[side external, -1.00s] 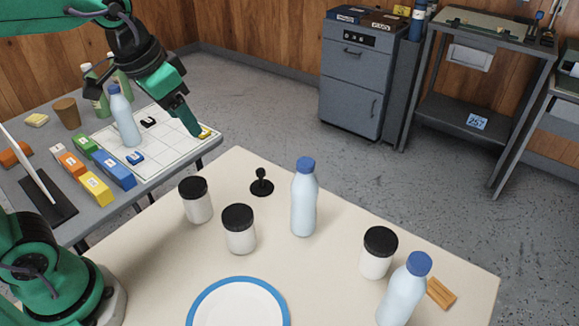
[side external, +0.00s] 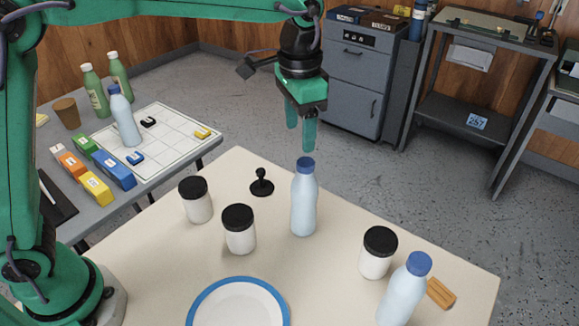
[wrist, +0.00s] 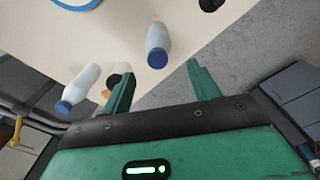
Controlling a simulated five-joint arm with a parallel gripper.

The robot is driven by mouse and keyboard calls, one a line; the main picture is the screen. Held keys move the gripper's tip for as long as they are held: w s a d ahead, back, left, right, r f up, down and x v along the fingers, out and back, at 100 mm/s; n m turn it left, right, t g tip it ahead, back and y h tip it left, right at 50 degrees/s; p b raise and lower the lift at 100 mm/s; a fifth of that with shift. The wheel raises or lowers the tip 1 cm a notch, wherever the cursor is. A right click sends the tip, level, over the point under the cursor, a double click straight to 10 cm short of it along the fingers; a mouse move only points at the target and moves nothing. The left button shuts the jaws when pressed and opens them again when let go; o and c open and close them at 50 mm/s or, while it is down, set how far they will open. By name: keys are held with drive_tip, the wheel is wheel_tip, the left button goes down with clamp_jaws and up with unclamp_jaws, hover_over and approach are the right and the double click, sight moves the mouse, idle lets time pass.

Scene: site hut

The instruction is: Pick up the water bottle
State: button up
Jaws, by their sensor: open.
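A pale blue water bottle with a blue cap (side external: 304,205) stands upright near the middle of the cream table. A second such bottle (side external: 403,292) stands at the table's front right, and a third (side external: 124,118) stands on the grey table at left. My gripper (side external: 301,138) is open and empty, pointing down just above the middle bottle's cap in the side view, with a gap between them. In the wrist view, the middle bottle (wrist: 158,40) shows between the two fingers (wrist: 160,84), and the right bottle (wrist: 80,87) lies left of them.
Black-lidded white jars (side external: 239,230) stand left of the middle bottle, another (side external: 378,253) at right. A black stand (side external: 262,184), a blue-rimmed plate (side external: 285,305) and a wooden block (side external: 441,293) share the cream table (side external: 330,270). Green bottles (side external: 95,95) stand on the grey table.

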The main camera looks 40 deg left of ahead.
sight(306, 162)
drive_tip(key=shift+w+d+f, duration=0.3)
drive_tip(key=shift+d+f, duration=0.1)
drive_tip(key=shift+d, duration=0.2)
drive_tip(key=shift+f, duration=3.9)
drive_tip(key=shift+r, duration=0.1)
clamp_jaws()
